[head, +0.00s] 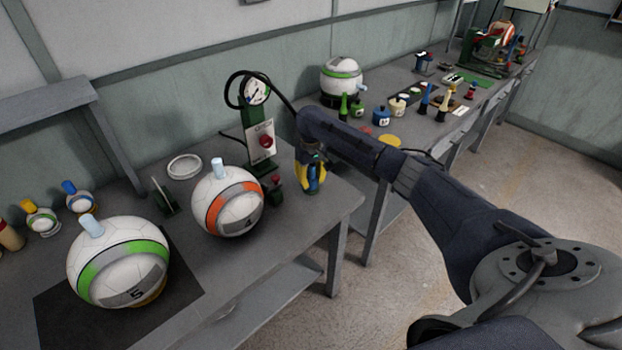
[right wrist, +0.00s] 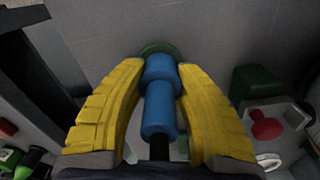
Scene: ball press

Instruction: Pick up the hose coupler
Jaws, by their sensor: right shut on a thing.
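In the head view my right gripper (head: 312,186) is over the near bench's right end, pointing down, with a bit of the blue coupler (head: 313,173) showing between the fingers. I cannot tell whether the coupler touches the bench. My left gripper is not in view.
A green gauge stand (head: 258,140) with a red knob and a black hose is left of the gripper. An orange-banded ball (head: 228,202) and a green-banded ball (head: 118,262) sit further left. The bench (head: 325,212) ends just right of the gripper.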

